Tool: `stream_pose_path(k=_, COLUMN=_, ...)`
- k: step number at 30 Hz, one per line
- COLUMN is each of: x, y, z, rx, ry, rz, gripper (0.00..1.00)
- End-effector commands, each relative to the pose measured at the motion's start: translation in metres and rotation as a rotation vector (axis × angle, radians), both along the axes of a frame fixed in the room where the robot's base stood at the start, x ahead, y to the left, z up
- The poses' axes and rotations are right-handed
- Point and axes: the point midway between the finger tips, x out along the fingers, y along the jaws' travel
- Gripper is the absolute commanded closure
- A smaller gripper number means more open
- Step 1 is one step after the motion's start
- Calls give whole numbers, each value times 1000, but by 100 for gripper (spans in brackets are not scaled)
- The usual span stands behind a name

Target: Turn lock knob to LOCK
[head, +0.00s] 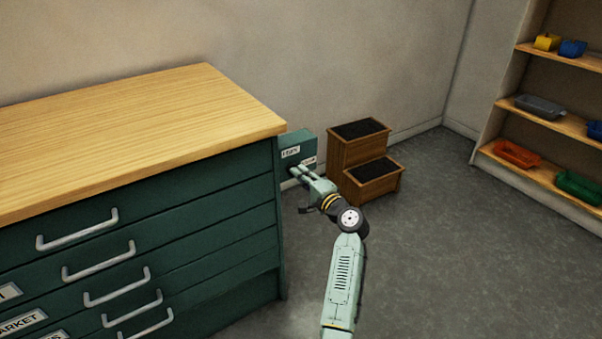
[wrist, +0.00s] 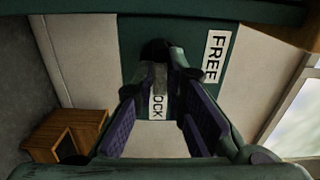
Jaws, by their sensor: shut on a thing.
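The green lock box (head: 297,139) is on the side of the drawer cabinet, with a FREE label (head: 290,152) on its face. In the wrist view the FREE label (wrist: 215,57) is right of the knob, and a label reading "OCK" (wrist: 158,106) shows between my fingers, its first letter hidden. The dark lock knob (wrist: 155,50) is at the fingertips, partly covered by them. My gripper (head: 297,172) is at the box's face, shut on the knob, as the wrist view also shows (wrist: 160,70). The knob's exact pointing direction is hard to tell.
The green cabinet with a wooden top (head: 130,125) stands left of my arm. A brown two-step stool (head: 345,155) is close by on the right. A shelf with coloured bins (head: 550,120) stands far right. The grey floor between is clear.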

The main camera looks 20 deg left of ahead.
Motion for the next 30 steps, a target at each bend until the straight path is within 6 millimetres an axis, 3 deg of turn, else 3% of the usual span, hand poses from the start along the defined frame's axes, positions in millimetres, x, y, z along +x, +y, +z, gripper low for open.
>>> stream_pose_path(k=19, x=1, y=-1, z=2, rx=36, ry=39, rz=-4, gripper=100)
stream_pose_path(k=20, x=1, y=-1, z=2, rx=36, ry=39, rz=-4, gripper=88)
stream_pose_path(k=30, x=1, y=0, z=1, rx=34, ry=40, rz=-2, gripper=68)
